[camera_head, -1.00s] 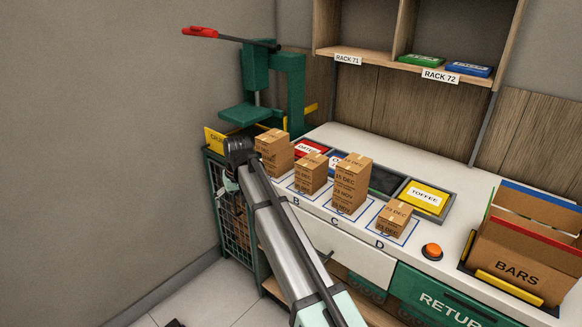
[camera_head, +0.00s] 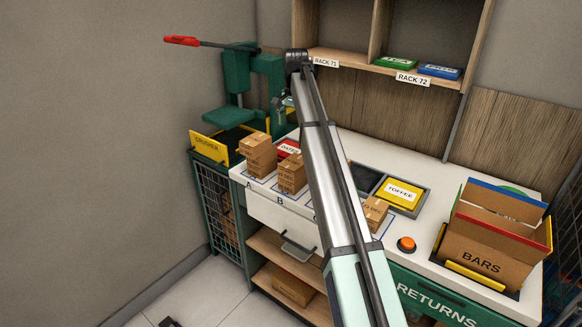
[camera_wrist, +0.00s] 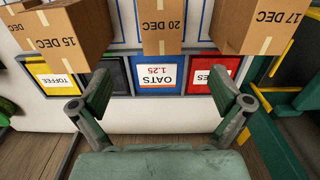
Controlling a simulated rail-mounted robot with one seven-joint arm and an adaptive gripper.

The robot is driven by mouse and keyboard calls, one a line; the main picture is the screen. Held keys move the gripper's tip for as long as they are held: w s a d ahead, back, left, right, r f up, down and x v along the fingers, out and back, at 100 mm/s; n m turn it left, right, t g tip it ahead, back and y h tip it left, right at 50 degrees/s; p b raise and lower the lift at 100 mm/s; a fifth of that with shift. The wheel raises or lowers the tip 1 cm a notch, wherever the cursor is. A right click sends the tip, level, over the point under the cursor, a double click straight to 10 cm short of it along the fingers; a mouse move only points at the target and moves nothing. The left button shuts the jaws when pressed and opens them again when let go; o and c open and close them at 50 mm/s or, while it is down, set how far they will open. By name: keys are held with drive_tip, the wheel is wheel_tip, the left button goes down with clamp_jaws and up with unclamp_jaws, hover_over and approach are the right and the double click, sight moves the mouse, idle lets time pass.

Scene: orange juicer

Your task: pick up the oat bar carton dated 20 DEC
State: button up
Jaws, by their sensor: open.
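The carton marked 20 DEC (camera_wrist: 160,27) is brown and hangs in from the top middle of the wrist view, upside down there. In the head view it appears to be the carton at B (camera_head: 291,174). My gripper (camera_wrist: 160,95) is open and empty, its two green fingers wide apart. The carton lies beyond the fingertips, between them in the picture and apart from them. A carton marked 15 DEC (camera_wrist: 75,35) is on its left and one marked 17 DEC (camera_wrist: 262,25) on its right. In the head view my arm hides the tall carton.
A carton stands at A (camera_head: 257,155) and another at D (camera_head: 375,212). Behind the row are bins labelled OATS (camera_wrist: 155,75) and TOFFEE (camera_head: 400,194). The green press (camera_head: 240,85) is at left; an orange button (camera_head: 406,244) and the BARS box (camera_head: 485,255) are at right.

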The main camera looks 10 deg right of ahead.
sight(294, 162)
wheel_tip(294, 162, down, 16)
drive_tip(key=p, duration=0.5)
drive_tip(key=shift+a, duration=0.1)
drive_tip(key=c, duration=1.2)
